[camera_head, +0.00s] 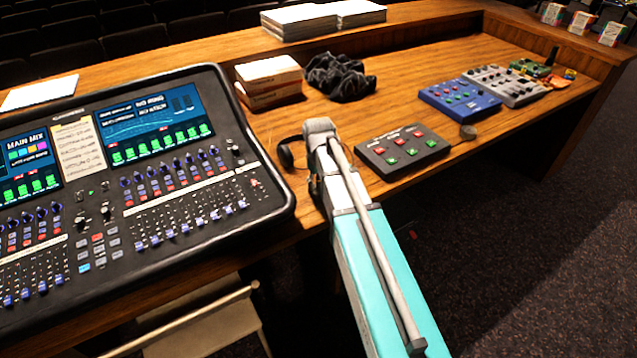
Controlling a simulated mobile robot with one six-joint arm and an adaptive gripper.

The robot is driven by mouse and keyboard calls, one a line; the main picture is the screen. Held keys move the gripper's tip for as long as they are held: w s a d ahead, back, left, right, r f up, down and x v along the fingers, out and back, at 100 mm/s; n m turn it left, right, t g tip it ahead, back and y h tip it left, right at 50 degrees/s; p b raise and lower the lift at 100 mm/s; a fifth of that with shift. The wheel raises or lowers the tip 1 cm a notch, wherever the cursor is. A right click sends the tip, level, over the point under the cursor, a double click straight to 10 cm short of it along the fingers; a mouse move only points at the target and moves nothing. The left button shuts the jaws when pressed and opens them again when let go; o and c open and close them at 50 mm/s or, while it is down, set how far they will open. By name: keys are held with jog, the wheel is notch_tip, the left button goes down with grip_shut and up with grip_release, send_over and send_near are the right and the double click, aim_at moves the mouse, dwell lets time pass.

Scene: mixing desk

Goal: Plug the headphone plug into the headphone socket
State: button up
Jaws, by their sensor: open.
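I cannot make out the headphone plug or the headphone socket in the head view. A dark curved object (286,156), perhaps part of a pair of headphones, shows at the mixer's right edge, partly hidden by my arm. My teal and grey arm reaches up from the bottom right to the desk's front edge. Its grey upper end covers the desk between the mixer and a black button box (403,152).
The large mixing console (180,190) fills the left. A boxed stack (268,82), a black bunched heap (340,77) and paper stacks (323,18) stand behind. A blue box (459,98) and a grey mixer (505,86) are at right. Bare wood (420,70) lies between.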

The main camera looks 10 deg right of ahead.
aim_at(318, 177)
grip_shut()
jog(key=shift+r+p, duration=0.4)
jog(key=shift+p, duration=0.05)
dwell(0.3)
jog(key=shift+r+p, duration=2.6)
